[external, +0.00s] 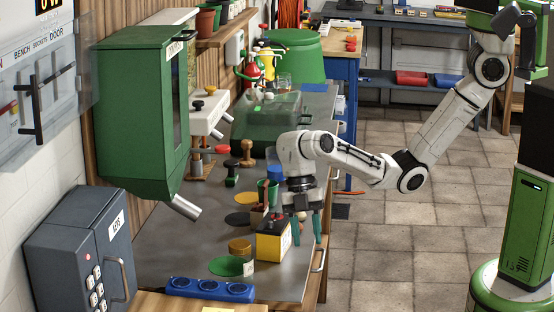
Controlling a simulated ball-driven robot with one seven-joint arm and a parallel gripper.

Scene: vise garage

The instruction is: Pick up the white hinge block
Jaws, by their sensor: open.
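I cannot make out the white hinge block for certain. A small pale and red spot shows just under my gripper, too small to identify. My gripper (307,236) points down over the right edge of the grey workbench (190,262). Two green fingers hang apart below its dark body, so it looks open. I see nothing clearly held between them. The fingers are just right of a yellow box with a black top (272,246). My wrist hides part of the bench behind it.
A green cup (268,190) stands close behind my gripper. A green cabinet (140,115) overhangs the left. The tiled floor (380,240) at right is clear.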

